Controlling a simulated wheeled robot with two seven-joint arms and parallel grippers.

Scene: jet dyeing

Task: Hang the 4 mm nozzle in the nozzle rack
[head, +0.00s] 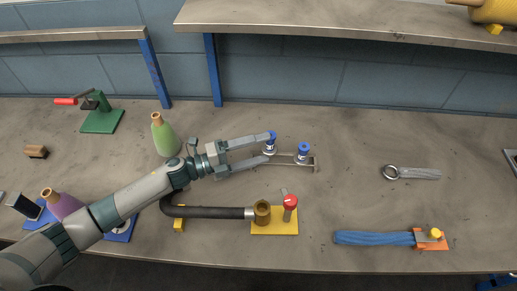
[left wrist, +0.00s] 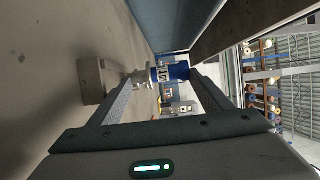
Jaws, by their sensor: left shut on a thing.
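My left gripper (head: 268,148) is shut on a blue-topped nozzle (head: 270,135) with a white label band. The left wrist view shows this nozzle (left wrist: 172,73) between the fingertips, its pale metal end pointing left. The nozzle rack (head: 315,164), a thin metal bar with an upright end, is just right of the gripper. A second blue nozzle (head: 303,147) is upright at the rack. I cannot read the sizes on the labels. The fingers partly hide the rack's left part, and I cannot tell whether the held nozzle touches it. My right gripper is not in view.
A brass fitting (head: 262,210) and red-knobbed valve on a yellow plate are in front, with a dark hose beside them. A green bottle (head: 166,137) stands behind my arm. An upper shelf overhangs the back.

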